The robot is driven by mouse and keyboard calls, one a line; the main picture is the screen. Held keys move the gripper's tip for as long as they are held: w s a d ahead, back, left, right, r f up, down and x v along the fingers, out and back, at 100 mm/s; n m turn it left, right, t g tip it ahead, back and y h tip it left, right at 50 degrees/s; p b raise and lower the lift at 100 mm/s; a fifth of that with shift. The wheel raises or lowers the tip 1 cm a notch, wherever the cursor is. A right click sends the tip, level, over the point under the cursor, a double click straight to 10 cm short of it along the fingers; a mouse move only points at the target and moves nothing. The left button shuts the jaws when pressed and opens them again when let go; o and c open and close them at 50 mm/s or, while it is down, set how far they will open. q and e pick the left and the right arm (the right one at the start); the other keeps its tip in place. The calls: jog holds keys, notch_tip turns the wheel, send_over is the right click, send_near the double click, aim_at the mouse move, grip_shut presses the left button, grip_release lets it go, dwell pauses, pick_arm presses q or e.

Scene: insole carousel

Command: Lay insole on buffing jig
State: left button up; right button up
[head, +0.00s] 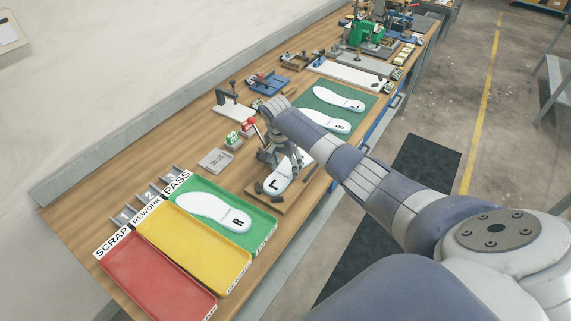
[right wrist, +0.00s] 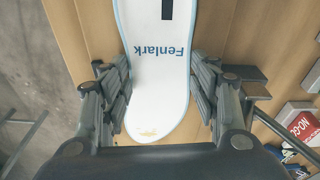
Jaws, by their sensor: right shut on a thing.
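A white insole marked L (head: 277,184) lies over the wooden buffing jig (head: 263,202), which has dark pegs or blocks around it. I cannot tell whether the insole touches the jig or hangs just above it. My right gripper (head: 281,157) is shut on this insole across its width. In the right wrist view the insole (right wrist: 158,75) has a pale blue edge, the word Fenlark and a yellowish mark near its rounded end. The fingers of my right gripper (right wrist: 160,92) press on both long sides. My left gripper is not in view.
Red (head: 150,283), yellow (head: 205,249) and green (head: 262,215) trays stand at the front left; the green one holds an insole marked R. Two more insoles lie on a green mat (head: 352,98).

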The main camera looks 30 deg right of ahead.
jog(key=shift+f, duration=0.2)
jog(key=o, duration=1.1)
notch_tip(320, 180, up, 12)
jog(key=a+b, duration=0.1)
jog(key=shift+s+a+b, duration=0.25)
jog(key=shift+a+b, duration=0.1)
jog(key=shift+a, duration=0.05)
